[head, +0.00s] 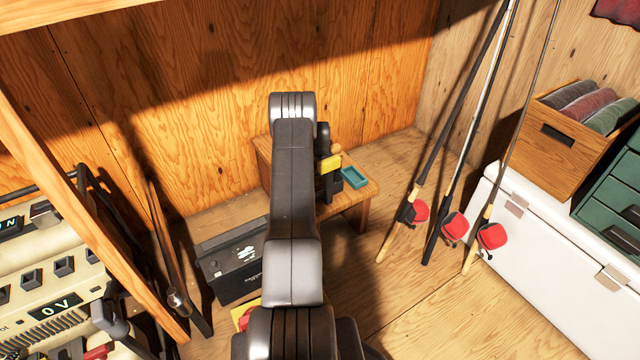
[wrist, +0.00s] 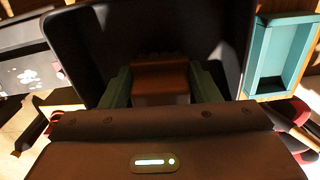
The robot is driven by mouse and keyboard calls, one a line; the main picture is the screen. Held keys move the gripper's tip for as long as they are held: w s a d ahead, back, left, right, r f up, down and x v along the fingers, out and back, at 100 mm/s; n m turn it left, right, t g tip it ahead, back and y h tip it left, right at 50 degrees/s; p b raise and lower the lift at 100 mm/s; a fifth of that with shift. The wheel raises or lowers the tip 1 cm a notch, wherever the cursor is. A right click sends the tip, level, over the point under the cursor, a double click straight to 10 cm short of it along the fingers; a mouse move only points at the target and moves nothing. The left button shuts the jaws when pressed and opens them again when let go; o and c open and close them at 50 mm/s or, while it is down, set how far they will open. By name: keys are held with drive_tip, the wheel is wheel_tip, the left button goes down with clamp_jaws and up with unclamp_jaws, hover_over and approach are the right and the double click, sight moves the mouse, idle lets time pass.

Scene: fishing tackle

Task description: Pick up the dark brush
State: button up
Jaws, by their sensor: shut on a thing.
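My gripper (wrist: 162,88) shows in the wrist view with its two green fingers closed on the sides of a brown, block-like thing, which I take to be the dark brush (wrist: 160,76). Its far edge is dark and bumpy, and its lower part is hidden by the gripper body. A large dark panel stands around and behind it. In the head view my arm hides most of the gripper and the brush; only dark parts and a yellow block (head: 329,163) show to the right of the arm, over the small wooden table (head: 362,194).
A teal tray (head: 353,178) sits on the table, right of my gripper; it also shows in the wrist view (wrist: 283,55). A black battery box (head: 235,268) stands at the left. Fishing rods (head: 440,150) lean at the right, near a white cooler (head: 545,270) with a wooden crate (head: 565,145).

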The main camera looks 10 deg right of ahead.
drive_tip(key=shift+r, duration=0.1)
wheel_tip(320, 180, up, 18)
drive_tip(key=p, duration=0.3)
idle(0.4)
